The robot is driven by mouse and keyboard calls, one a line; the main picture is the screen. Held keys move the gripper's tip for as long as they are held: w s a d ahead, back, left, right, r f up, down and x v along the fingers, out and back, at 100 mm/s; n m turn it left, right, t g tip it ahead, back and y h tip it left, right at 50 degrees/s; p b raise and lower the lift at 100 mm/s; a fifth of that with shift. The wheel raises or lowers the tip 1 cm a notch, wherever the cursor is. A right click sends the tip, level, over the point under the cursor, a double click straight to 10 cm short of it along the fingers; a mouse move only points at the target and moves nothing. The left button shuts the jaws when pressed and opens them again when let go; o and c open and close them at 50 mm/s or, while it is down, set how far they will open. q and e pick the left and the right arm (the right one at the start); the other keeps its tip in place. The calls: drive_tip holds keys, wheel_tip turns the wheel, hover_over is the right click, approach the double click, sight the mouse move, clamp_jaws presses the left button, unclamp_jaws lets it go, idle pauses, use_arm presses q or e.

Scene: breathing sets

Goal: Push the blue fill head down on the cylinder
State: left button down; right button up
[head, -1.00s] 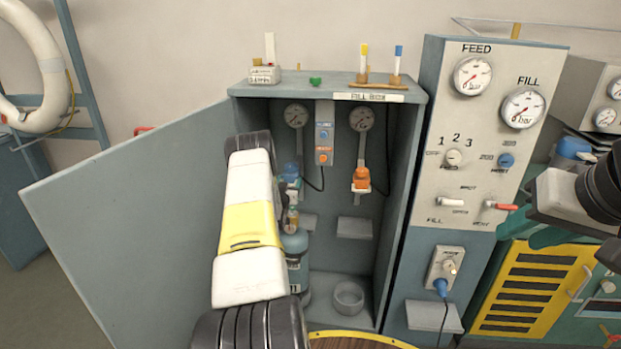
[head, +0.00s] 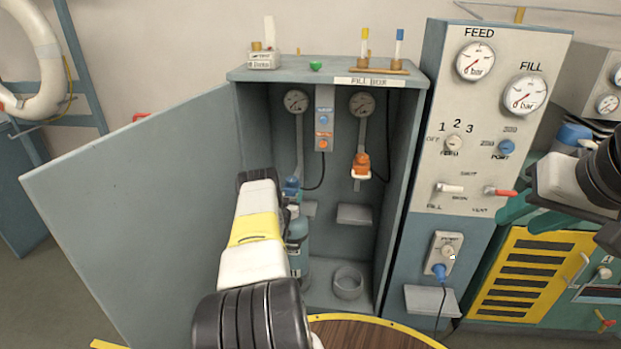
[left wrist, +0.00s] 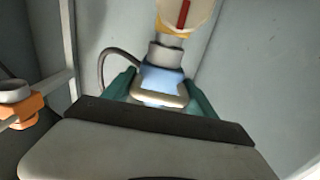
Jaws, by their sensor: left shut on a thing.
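The blue fill head (head: 291,186) hangs on its pale whip below the left gauge in the open cabinet. In the left wrist view the fill head (left wrist: 162,80) has a beige loop handle, and my left gripper's (left wrist: 158,88) teal fingers are closed on its two sides. The teal-blue cylinder (head: 298,252) stands upright on the cabinet floor under the fill head. My left arm covers the cylinder's valve, so I cannot tell whether the head touches it. My right gripper (head: 535,216) is at the right edge, away from the cabinet, partly seen.
An orange fill head (head: 361,166) hangs to the right in the cabinet. A grey bowl (head: 348,283) sits on the cabinet floor. The open door (head: 130,210) stands at left, the gauge panel (head: 478,120) at right. A round wooden top (head: 370,335) is in front.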

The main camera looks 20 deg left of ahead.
use_arm(q)
drive_tip(key=shift+s+f, duration=0.1)
drive_tip(key=shift+f, duration=0.2)
drive_tip(key=shift+c, duration=1.6)
unclamp_jaws()
drive_tip(key=shift+o, duration=0.3)
drive_tip(key=shift+r, duration=0.1)
drive_tip(key=v, duration=0.7)
drive_tip(key=shift+s, duration=0.3)
drive_tip(key=shift+d, duration=0.1)
